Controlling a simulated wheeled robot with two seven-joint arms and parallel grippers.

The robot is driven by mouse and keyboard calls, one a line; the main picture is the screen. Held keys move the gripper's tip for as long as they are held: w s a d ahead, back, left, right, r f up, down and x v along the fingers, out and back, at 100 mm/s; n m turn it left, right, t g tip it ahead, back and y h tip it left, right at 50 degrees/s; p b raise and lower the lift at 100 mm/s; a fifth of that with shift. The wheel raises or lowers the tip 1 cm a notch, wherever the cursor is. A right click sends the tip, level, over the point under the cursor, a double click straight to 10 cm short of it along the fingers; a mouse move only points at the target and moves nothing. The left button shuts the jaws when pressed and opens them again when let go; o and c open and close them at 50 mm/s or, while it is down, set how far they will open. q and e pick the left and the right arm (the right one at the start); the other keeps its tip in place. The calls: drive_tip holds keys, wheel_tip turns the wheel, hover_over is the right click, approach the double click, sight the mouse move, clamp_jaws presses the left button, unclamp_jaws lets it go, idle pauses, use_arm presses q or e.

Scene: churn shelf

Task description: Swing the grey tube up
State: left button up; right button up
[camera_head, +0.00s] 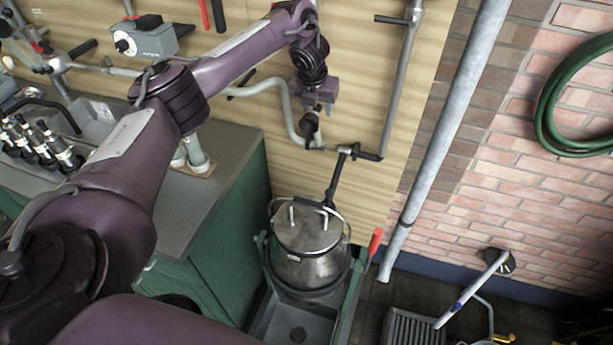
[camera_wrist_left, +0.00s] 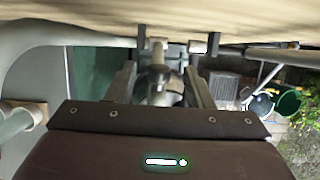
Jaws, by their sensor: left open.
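A bent pale grey tube (camera_head: 289,110) runs along the wooden board and drops to a low end, with a black knob (camera_head: 310,123) near it. My left gripper (camera_head: 318,106) points down just above this knob, its jaws apart; I cannot tell whether it touches. In the wrist view, the open fingers (camera_wrist_left: 163,88) have a rounded metal thing between or beythem, and a pale tube (camera_wrist_left: 25,55) passes at left. Another grey tube (camera_head: 402,75) hangs on the board to the right, with black fittings (camera_head: 346,151) at its lower end. My right gripper is not in view.
A steel churn (camera_head: 310,270) with a lid stands below in a green-sided frame with a red-tipped lever (camera_head: 375,240). A thick grey pipe (camera_head: 445,130) crosses the brick wall. A green cabinet (camera_head: 228,225) with a grey top is at left.

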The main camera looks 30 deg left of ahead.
use_arm(q)
drive_tip(key=shift+p+v, duration=1.65)
drive_tip(key=shift+v, duration=0.2)
drive_tip(key=shift+p+v, duration=0.9)
drive_tip(key=shift+v, duration=0.2)
drive_tip(key=shift+s+a+r+p, duration=0.1)
drive_tip(key=shift+s+r+p, duration=0.1)
drive_tip(key=shift+r+p, duration=0.3)
drive_tip(key=shift+f, duration=0.1)
